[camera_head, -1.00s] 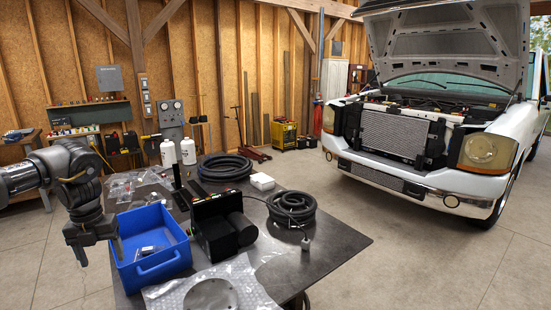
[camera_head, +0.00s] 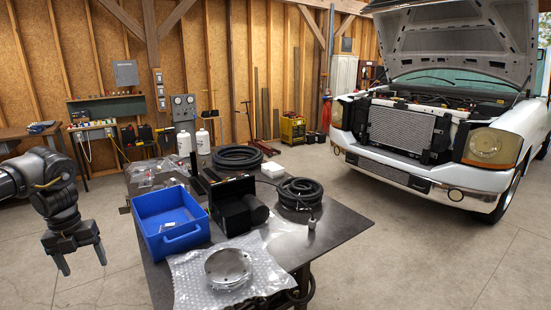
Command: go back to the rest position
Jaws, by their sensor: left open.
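My left gripper (camera_head: 83,262) hangs at the left of the head view with its fingers pointing down. Its two fingers are spread apart with nothing between them. It is over the concrete floor, to the left of the table and apart from the blue bin (camera_head: 169,222). My left arm comes in from the left edge. My right gripper is not in view.
The dark table (camera_head: 335,232) bears the blue bin, a black box-shaped unit (camera_head: 229,207), coiled hoses (camera_head: 297,193) and a round metal plate (camera_head: 228,267) on bubble wrap. A white pickup (camera_head: 482,150) with its hood up stands at right. Floor at left is clear.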

